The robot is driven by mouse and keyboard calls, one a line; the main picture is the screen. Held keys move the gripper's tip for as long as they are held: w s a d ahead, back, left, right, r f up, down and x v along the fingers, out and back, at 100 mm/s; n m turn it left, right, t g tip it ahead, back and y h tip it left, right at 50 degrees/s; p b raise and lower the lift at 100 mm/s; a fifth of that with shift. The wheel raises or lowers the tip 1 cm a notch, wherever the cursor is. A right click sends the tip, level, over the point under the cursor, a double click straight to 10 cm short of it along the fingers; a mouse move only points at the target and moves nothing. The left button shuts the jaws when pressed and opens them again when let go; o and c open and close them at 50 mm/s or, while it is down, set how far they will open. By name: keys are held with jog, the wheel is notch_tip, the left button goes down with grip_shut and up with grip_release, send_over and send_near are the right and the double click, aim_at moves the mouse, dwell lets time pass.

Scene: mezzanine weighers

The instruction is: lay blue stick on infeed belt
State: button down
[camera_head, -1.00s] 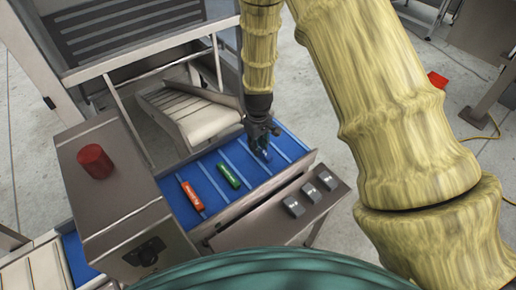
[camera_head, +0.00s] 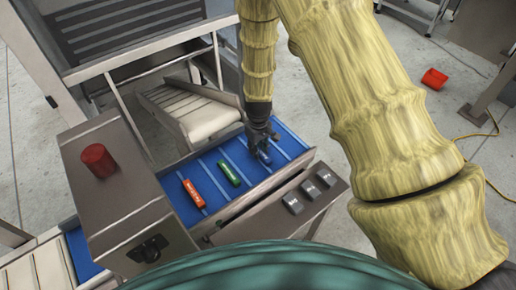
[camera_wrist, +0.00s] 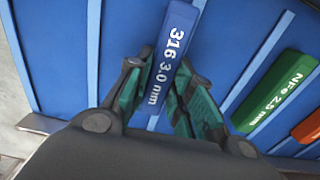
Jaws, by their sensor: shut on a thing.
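My gripper (camera_head: 262,137) is shut on the blue stick (camera_head: 265,157), which is marked "316 3.0 mm". The stick also shows in the wrist view (camera_wrist: 177,45), between the green-padded fingers of my gripper (camera_wrist: 166,82). The fingers hide part of the stick.
A green stick (camera_head: 229,173) and an orange stick (camera_head: 194,192) lie on the belt to the left. A steel housing with a red button (camera_head: 98,160) stands at the belt's left end. Grey switches (camera_head: 309,189) line the front panel. A pale chute (camera_head: 195,115) is behind.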

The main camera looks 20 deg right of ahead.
jog(key=c, duration=1.3)
grip_release()
jog(key=shift+o, duration=0.2)
notch_tip(320, 180, up, 12)
jog(key=b, duration=0.3)
jog(key=shift+r, duration=0.15)
